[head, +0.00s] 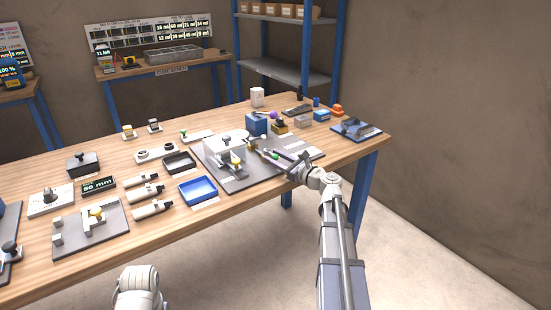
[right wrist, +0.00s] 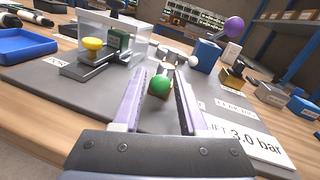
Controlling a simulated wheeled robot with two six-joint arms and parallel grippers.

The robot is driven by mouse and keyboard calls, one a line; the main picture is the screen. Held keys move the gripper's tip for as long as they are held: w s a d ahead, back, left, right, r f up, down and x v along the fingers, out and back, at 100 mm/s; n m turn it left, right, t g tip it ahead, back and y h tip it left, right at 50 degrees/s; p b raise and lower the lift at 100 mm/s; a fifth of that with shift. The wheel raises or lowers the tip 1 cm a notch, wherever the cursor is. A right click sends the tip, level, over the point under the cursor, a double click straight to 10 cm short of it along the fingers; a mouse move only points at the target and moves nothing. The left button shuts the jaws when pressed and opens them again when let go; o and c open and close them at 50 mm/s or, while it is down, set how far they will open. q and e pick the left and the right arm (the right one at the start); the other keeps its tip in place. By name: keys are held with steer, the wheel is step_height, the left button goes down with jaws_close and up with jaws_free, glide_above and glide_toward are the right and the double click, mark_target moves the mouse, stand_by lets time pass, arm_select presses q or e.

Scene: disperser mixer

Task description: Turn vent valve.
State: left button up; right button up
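My right gripper (right wrist: 161,84) is open, its two lilac fingers apart. A green ball knob (right wrist: 159,86) shows between them in the right wrist view, with gaps on both sides. In the head view the green knob (head: 275,155) is just left of my right gripper (head: 288,156), over the grey plate (head: 240,183). I cannot read a vent valve label, so I cannot tell for certain whether this knob belongs to it. The knob's stem and base are mostly hidden. My left gripper is out of view.
A clear box (right wrist: 100,38) and a yellow knob (right wrist: 92,44) stand left of the fingers. A blue block (right wrist: 205,55) and purple ball (right wrist: 233,26) stand beyond, right. A "3.0 bar" label (right wrist: 247,142) lies near right. A blue tray (head: 198,190) is left of the plate.

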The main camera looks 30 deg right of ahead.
jaws_close()
stand_by(0.3)
steer(key=shift+s+a+m+h, duration=0.15)
steer(key=shift+a+m+h, duration=0.45)
steer(key=shift+h, duration=0.5)
steer(key=m+h, duration=0.1)
steer(key=h, duration=0.1)
steer(key=a+m+h, duration=0.1)
steer(key=shift+m+t+h, duration=0.3)
steer(key=shift+h, duration=0.1)
steer(key=m+h, duration=0.2)
steer(key=h, duration=0.1)
steer(key=w+a+m+g+h, duration=0.1)
steer(key=shift+h, duration=0.4)
steer(key=shift+w+a+m+g+h, duration=0.15)
steer(key=shift+m+g+h, duration=0.2)
steer(key=shift+m+h, duration=0.3)
steer(key=shift+w+a+m+g+h, duration=0.15)
steer(key=shift+m+g+h, duration=0.3)
steer(key=shift+h, duration=0.45)
steer(key=shift+w+a+m+g+h, duration=0.15)
steer(key=shift+m+g+h, duration=0.15)
steer(key=shift+m+h, duration=0.4)
